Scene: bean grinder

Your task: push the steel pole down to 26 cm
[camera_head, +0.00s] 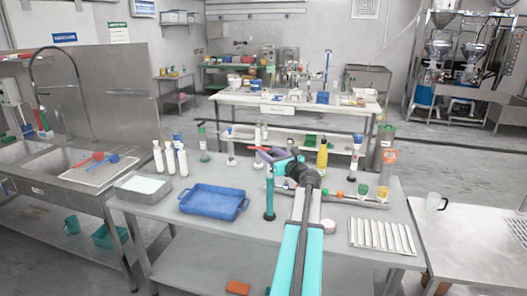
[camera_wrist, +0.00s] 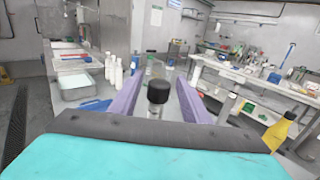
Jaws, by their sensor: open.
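In the wrist view, a steel pole (camera_wrist: 154,113) with a round black knob on top shows between the two purple fingers. What is probably the same pole stands upright in the head view (camera_head: 230,147), on a pale base on the grey table, left of my gripper. My gripper (camera_head: 254,151) reaches left over the table, its fingers apart and empty. In the wrist view, my gripper (camera_wrist: 157,88) has a finger on each side of the knob, with gaps and no visible contact. The pole's lower part is hidden in the wrist view, and I cannot read its height.
A blue tray (camera_head: 213,201), a grey bin (camera_head: 142,187) and several white bottles (camera_head: 170,158) stand to the left. A yellow bottle (camera_head: 322,157) and small cups are to the right. The front table edge is clear.

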